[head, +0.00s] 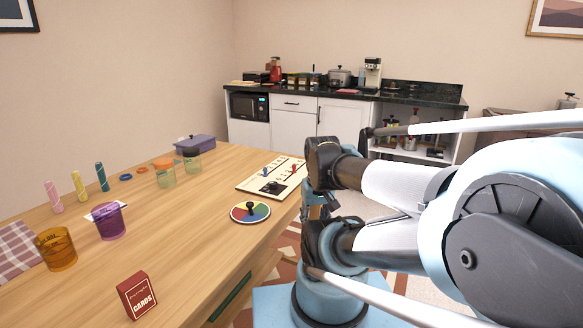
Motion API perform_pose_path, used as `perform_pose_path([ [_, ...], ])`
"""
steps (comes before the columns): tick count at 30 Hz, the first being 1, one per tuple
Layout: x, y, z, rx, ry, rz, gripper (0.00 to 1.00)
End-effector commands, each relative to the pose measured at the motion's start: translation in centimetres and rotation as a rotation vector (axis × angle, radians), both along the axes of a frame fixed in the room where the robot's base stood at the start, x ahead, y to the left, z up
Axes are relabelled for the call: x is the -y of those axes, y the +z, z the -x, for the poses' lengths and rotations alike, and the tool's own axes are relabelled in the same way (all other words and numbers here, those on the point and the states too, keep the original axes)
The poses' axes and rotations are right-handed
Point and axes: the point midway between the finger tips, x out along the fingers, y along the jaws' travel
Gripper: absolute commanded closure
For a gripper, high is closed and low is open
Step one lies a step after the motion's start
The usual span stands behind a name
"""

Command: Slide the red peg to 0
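A cream score board (252,182) with dark marks lies flat on the wooden table near its right edge. The red peg (293,169) stands upright on the board, toward its right side. A blue peg (265,172) stands upright to its left. A dark piece (272,187) sits on the nearer part of the board. The numbers on the board are too small to read, so I cannot tell the red peg's value. My arm's joints and links fill the right of the head view, just right of the board. My gripper's fingers cannot be made out.
A coloured spinner disc (250,218) lies just in front of the board. A red card box (137,295), orange cup (56,250), purple cup (110,222) and jars (165,175) stand on the table (195,240). A kitchen counter (400,93) runs behind.

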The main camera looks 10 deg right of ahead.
Motion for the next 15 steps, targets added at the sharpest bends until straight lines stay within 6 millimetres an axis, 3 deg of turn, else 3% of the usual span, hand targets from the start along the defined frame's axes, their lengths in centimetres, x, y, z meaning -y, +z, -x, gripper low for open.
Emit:
perform_pose_path([
  [3,0.0,0.6,0.7,0.010,0.001,0.000,0.65],
  [6,0.0,1.6,0.1,0.007,0.004,0.001,0.65],
  [11,-0.1,4.8,-2.5,-0.011,0.015,0.002,0.65],
  [15,-0.1,8.3,-5.7,-0.032,0.029,0.005,0.65],
])
